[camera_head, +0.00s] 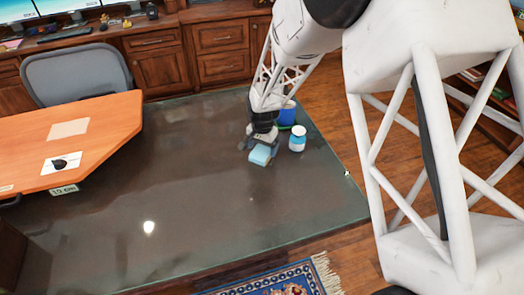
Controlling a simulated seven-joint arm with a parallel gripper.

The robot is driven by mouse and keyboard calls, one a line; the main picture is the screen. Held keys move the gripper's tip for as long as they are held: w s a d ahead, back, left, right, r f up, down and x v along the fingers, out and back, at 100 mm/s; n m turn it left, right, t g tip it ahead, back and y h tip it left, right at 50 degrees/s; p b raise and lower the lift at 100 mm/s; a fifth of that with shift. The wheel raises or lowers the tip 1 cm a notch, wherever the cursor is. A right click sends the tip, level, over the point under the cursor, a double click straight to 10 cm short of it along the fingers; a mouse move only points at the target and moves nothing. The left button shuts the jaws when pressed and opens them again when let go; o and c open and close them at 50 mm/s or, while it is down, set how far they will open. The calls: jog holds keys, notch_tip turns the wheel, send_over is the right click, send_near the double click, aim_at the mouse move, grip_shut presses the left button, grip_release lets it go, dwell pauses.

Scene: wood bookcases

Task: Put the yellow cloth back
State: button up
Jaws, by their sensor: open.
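My gripper (259,144) is low over the dark glossy floor panel, open, seen small and from above. A light blue block-like thing (261,155) is at its fingertips; I cannot tell whether they touch. I see nothing clearly yellow that I can name as the yellow cloth. A flat tan sheet (69,128) lies on the orange table (105,118) at the left, far from my gripper; I cannot tell whether it is cloth or paper.
A white and blue jar (297,138) stands just right of my gripper, with a blue container (287,114) behind it. A grey chair (78,72) is behind the table. Wood cabinets (160,68) line the back. A fringed rug (275,283) lies in front. The panel's middle is clear.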

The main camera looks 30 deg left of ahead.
aim_at(264, 151)
notch_tip(264, 151, up, 10)
jog(key=shift+f, duration=0.15)
dwell(0.3)
dwell(0.9)
jog(key=s+d+r, duration=0.2)
jog(key=d+r, duration=0.4)
jog(key=d, duration=0.5)
jog(key=s+d+r+t, duration=0.1)
jog(key=s+d+r, duration=0.1)
jog(key=d+r, duration=0.6)
jog(key=s+d+r, duration=0.2)
jog(key=d+r, duration=0.3)
jog(key=d, duration=0.8)
jog(key=s+d+r+t, duration=0.1)
jog(key=s+d+r, duration=0.2)
jog(key=s+d, duration=1.7)
jog(key=shift+s+t, duration=0.3)
jog(key=shift+s, duration=0.8)
jog(key=shift+d, duration=0.1)
